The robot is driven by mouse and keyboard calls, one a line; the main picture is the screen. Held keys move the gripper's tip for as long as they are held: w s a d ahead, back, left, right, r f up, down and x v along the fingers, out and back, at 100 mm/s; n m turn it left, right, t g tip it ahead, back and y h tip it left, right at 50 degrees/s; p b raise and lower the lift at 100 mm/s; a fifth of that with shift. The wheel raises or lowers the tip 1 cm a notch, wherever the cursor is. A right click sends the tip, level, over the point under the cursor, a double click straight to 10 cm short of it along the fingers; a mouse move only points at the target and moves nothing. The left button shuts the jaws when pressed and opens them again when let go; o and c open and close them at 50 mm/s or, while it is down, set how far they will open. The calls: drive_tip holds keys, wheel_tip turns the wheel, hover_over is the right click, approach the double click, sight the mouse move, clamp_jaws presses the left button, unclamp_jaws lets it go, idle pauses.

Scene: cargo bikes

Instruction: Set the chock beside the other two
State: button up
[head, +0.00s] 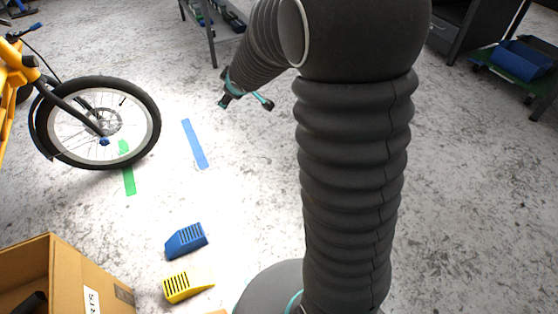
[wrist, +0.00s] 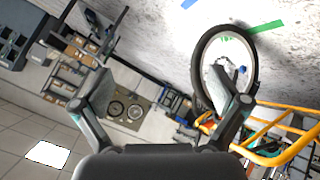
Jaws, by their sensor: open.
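A blue wedge chock (head: 186,241) with a slotted top sits on the floor in the lower left of the head view. A yellow wedge chock (head: 187,287) lies just in front of it, a small gap apart. A sliver of orange at the bottom edge of the head view is too cut off to identify. My gripper (head: 246,102) is open and empty, raised well beyond the chocks. In the wrist view its two fingers (wrist: 160,92) stand wide apart with nothing between them, and no chock shows there.
An orange cargo bike's front wheel (head: 103,122) stands at the left. Green tape (head: 128,168) and blue tape (head: 195,144) mark the floor near it. A cardboard box (head: 95,285) fills the lower left corner. A blue bin (head: 523,59) sits at the right.

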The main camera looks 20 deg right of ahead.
drive_tip(key=s+d+r+m+g+h, duration=0.1)
drive_tip(key=s+r+m, duration=0.25)
drive_tip(key=s, duration=0.55)
drive_tip(key=s+d+r+m+g+h, duration=0.1)
drive_tip(key=s+r+m, duration=0.1)
drive_tip(key=s+r, duration=0.5)
drive_tip(key=s+a+f+m+g+y, duration=0.1)
drive_tip(key=s+a, duration=0.1)
drive_tip(key=s, duration=0.8)
drive_tip(key=s+a+f+m+g+y, duration=0.1)
drive_tip(key=s+a+f, duration=0.1)
drive_tip(key=s, duration=0.8)
